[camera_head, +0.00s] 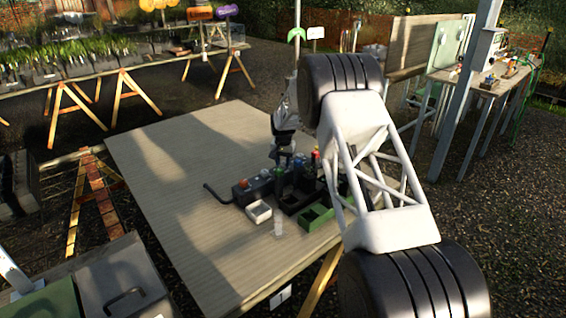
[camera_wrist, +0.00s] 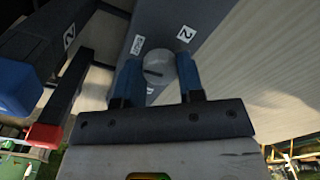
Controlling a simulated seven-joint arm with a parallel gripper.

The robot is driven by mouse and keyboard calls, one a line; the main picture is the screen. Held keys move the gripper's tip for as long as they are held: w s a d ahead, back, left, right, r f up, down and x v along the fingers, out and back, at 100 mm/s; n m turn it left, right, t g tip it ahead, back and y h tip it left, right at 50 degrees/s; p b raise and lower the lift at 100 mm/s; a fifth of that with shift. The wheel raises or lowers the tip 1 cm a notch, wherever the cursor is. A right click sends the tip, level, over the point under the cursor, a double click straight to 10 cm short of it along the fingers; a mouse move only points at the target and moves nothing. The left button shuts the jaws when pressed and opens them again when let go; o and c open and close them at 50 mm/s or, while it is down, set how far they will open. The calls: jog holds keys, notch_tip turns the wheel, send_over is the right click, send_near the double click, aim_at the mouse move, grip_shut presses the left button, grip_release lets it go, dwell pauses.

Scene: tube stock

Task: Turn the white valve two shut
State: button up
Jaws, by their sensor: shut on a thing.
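The white valve two (camera_wrist: 160,64) is a round, pale knob with a dark slot or mark on its face, seen in the wrist view. It sits on a dark grey block (camera_wrist: 120,28) beside a label with the number 2 (camera_wrist: 186,34). My gripper (camera_wrist: 158,78) is shut on the knob, with one blue fingertip on each side of it. In the head view my gripper (camera_head: 285,150) is low over the row of valves and tubes, and the held knob is hard to make out there. A second small label (camera_wrist: 138,45) beside the knob is too blurred to read.
A blue cap (camera_wrist: 18,88) and a red cap (camera_wrist: 44,136) are left of my gripper in the wrist view. A white tray (camera_head: 258,212) and a green tray (camera_head: 316,218) stand in front of the block. The table's left side (camera_head: 170,165) is clear.

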aim_at(283, 163)
jog(key=shift+m, duration=0.3)
jog(key=o, duration=0.9)
jog(key=shift+r, duration=0.15)
jog(key=shift+r, duration=3.8)
